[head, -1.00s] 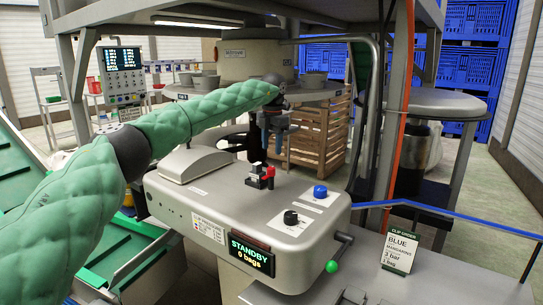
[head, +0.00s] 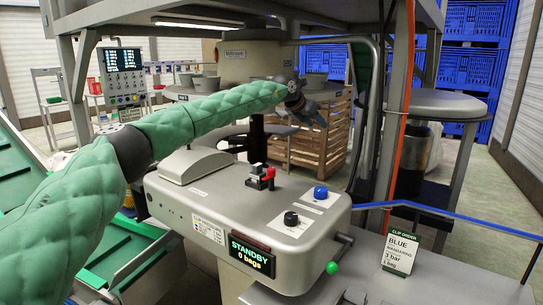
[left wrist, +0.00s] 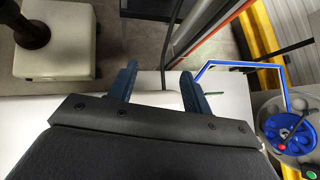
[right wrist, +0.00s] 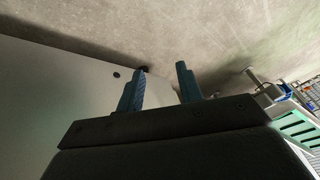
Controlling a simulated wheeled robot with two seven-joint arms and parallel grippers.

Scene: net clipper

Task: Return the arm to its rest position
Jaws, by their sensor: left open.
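My left arm, in a green quilted sleeve, comes in from the left of the head view and reaches above the grey clipper machine (head: 240,205). Its gripper (head: 308,114) is beyond the machine, in front of the wooden crate, tilted down to the right. In the left wrist view, the blue fingers of this gripper (left wrist: 160,85) are apart with nothing held between them. My right gripper (right wrist: 162,85) shows only in the right wrist view. Its blue fingers are apart and empty, near a pale panel and grey floor.
The machine bears a red-and-black clip part (head: 261,177), a blue button (head: 320,192), a black knob (head: 291,218) and a display (head: 251,255) reading STANDBY, 0 bags. A wooden crate (head: 318,135) is behind.

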